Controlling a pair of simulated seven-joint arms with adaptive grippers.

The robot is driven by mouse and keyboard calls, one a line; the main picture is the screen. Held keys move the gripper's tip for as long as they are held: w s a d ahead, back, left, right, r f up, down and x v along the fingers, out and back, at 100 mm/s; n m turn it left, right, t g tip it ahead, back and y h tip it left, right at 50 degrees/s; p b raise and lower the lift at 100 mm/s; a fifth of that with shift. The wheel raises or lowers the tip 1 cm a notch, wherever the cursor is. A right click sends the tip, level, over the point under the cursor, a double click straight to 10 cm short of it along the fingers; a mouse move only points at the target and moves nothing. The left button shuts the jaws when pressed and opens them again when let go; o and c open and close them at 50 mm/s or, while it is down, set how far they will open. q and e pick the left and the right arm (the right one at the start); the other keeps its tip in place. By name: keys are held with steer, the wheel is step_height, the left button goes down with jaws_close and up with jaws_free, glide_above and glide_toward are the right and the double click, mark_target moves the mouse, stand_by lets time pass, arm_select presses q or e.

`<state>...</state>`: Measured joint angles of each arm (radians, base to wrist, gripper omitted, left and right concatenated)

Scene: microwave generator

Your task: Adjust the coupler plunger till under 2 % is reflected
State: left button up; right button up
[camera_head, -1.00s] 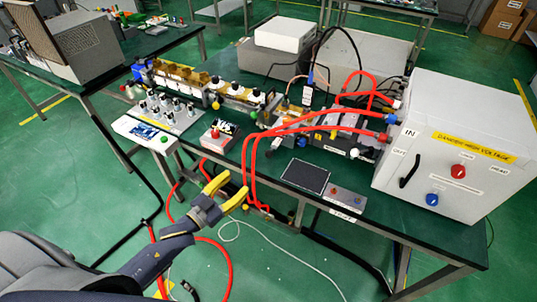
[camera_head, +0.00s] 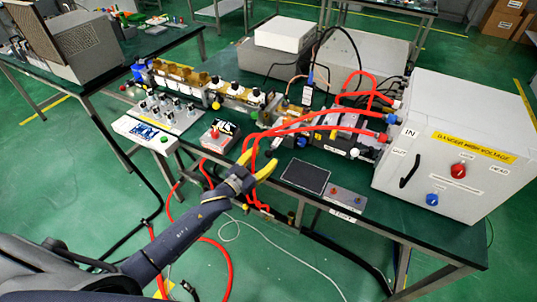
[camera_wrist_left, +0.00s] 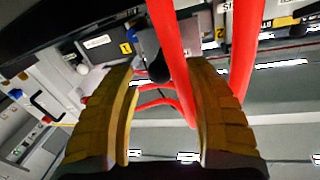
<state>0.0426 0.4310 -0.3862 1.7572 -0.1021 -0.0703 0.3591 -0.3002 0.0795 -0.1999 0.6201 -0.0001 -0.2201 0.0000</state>
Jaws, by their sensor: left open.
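My left gripper (camera_head: 256,163), with yellow fingers, is open and empty near the bench's front edge, beside the red hoses (camera_head: 252,150). In the left wrist view the open fingers (camera_wrist_left: 163,72) stand either side of a red hose (camera_wrist_left: 170,55); contact cannot be told. A row of brass-coloured and white parts with knobs (camera_head: 205,83) runs along the bench. A yellow ball knob (camera_head: 215,106) and a green ball knob (camera_head: 253,115) stick out at its front. Which part is the coupler plunger cannot be told. The small blue display (camera_head: 148,132) is unreadable. My right gripper is out of view.
A large white high-voltage cabinet (camera_head: 450,120) stands at the right end of the bench. A red-button box (camera_head: 217,137), a dark flat pad (camera_head: 305,176) and a small switch box (camera_head: 346,199) lie along the front. Red hoses arch across the middle.

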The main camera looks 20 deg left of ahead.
arm_select(q)
steer(key=shift+x, duration=1.2)
jaws_close()
